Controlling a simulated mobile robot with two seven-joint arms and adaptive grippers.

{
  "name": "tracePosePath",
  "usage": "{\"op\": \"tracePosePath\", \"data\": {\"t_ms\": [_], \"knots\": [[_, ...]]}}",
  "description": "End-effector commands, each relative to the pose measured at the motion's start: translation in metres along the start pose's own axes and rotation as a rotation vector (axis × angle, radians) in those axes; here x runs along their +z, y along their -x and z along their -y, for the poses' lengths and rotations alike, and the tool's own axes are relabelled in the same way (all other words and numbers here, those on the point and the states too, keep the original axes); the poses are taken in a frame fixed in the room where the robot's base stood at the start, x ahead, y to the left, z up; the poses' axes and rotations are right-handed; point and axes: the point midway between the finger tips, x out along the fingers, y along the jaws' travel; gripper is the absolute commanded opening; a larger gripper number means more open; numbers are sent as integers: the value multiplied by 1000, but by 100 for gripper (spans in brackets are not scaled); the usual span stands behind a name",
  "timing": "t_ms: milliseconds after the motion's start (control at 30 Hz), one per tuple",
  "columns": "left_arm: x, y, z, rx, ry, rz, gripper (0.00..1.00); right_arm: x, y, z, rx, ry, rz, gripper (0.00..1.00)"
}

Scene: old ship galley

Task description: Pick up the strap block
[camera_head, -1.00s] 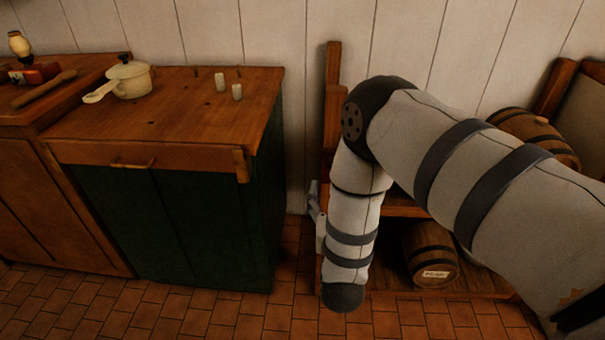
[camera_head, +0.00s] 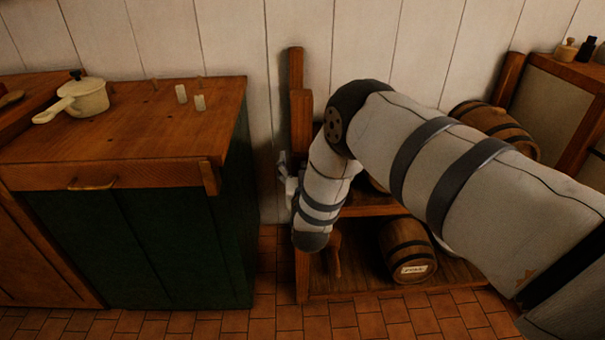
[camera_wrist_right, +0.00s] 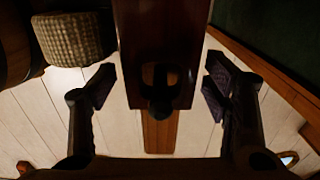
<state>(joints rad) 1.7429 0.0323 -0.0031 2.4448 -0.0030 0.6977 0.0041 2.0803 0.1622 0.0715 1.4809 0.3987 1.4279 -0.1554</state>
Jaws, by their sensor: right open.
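I cannot surely identify the strap block. In the right wrist view, a small dark piece with an opening (camera_wrist_right: 160,88) shows against a dark red-brown wooden board (camera_wrist_right: 128,45); it may be the block, but it is too dark to tell. My right gripper (camera_wrist_right: 159,86) is open, with one finger on each side of the board and gaps between. In the head view the same gripper (camera_head: 287,170) shows only partly, behind my forearm, at the left side of the wooden rack (camera_head: 297,70). My left gripper is in neither view.
A green cabinet with a wooden top (camera_head: 140,125) stands left of the rack, bearing a cream pan (camera_head: 85,97) and two small pale pieces (camera_head: 190,98). Barrels (camera_head: 408,250) lie on the rack. A wicker basket (camera_wrist_right: 75,38) is near my left finger in the wrist view.

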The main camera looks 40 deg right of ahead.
Motion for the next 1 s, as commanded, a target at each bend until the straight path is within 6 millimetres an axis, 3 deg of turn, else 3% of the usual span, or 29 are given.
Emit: {"op": "tracePosePath", "data": {"t_ms": [67,300,600,767,1000], "knots": [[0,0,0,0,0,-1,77,-1,0,0,0,0,0,70],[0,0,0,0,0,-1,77,0,0,0,0,-1,0,17],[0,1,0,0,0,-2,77,-2,1,0,0,-1,-1,17],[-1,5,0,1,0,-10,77,-20,0,1,-1,-3,-4,17],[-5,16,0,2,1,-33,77,-18,58,1,-4,0,2,17]]}}
